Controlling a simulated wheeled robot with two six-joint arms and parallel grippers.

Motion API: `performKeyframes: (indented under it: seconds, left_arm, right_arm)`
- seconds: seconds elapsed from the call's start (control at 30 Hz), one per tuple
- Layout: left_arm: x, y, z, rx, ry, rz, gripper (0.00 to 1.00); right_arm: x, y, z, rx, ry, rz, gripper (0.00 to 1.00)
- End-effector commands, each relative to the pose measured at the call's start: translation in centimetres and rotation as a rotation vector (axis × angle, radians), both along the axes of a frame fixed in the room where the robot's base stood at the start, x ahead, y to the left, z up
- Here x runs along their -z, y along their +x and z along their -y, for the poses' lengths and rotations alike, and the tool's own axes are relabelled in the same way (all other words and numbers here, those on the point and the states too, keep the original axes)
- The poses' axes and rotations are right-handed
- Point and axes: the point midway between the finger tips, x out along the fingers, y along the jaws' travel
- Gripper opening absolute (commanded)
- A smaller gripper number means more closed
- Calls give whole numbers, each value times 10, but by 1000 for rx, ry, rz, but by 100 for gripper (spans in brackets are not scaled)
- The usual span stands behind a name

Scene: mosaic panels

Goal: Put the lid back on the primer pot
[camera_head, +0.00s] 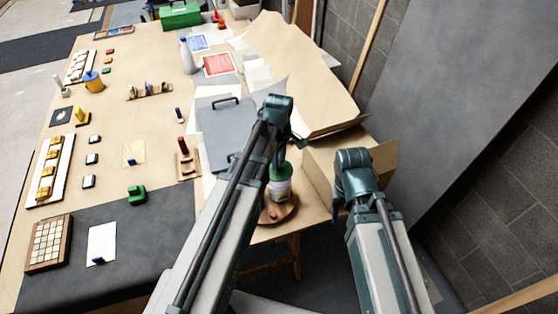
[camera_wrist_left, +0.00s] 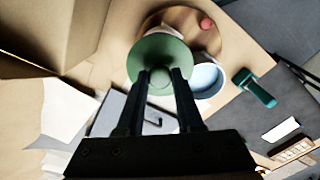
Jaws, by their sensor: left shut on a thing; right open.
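My left gripper (camera_wrist_left: 160,76) is shut on the knob of a round green lid (camera_wrist_left: 158,52). In the left wrist view the lid is held above and beside the open primer pot (camera_wrist_left: 208,80), which has a pale blue inside and is partly covered by the lid. In the head view the pot (camera_head: 280,190) shows a pale label and stands upright at the table's near right edge, partly behind my left arm. The gap between lid and pot is hard to judge. My right gripper (camera_head: 338,206) is open and low beside a cardboard box, mostly hidden by its own wrist.
A round wooden board (camera_head: 268,217) with a small red thing lies under the pot. The open cardboard box (camera_head: 318,182) is close on the right.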

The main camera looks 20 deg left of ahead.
Motion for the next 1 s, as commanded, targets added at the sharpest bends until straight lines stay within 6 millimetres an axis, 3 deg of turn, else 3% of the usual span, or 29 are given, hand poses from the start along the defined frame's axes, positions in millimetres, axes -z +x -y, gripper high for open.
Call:
performKeyframes:
  seconds: [0.1,0.4,1.0]
  left_arm:
    - [17,0,0,0,0,0,0]
    - [38,0,0,0,0,0,0]
    - [39,0,0,0,0,0,0]
  right_arm:
    - [17,0,0,-3,-1,0,50]
    - [38,0,0,-8,-2,0,50]
    - [39,0,0,-9,-2,0,50]
